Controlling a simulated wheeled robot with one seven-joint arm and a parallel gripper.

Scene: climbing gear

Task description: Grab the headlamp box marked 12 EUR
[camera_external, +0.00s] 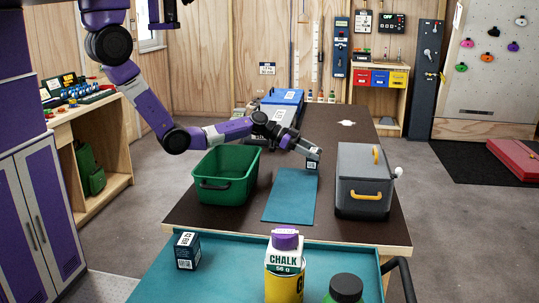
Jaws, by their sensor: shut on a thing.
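My gripper (314,153) is above the brown table, over the far right end of a teal mat (291,197). It is shut on a small dark box (312,165) with a white printed label. The print is too small to read, so I cannot tell whether it says 12 EUR. I cannot tell whether the box's underside touches the table. Another small dark box (187,251) with white print and a code on its side stands on the teal surface in the foreground. Its price is not legible either.
A green bin (226,176) stands left of the mat, and a grey case (363,181) with yellow handles stands right of it. A blue-lidded container (283,97) is farther back. A chalk can (285,268) and a dark-lidded green bottle (346,289) stand in front.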

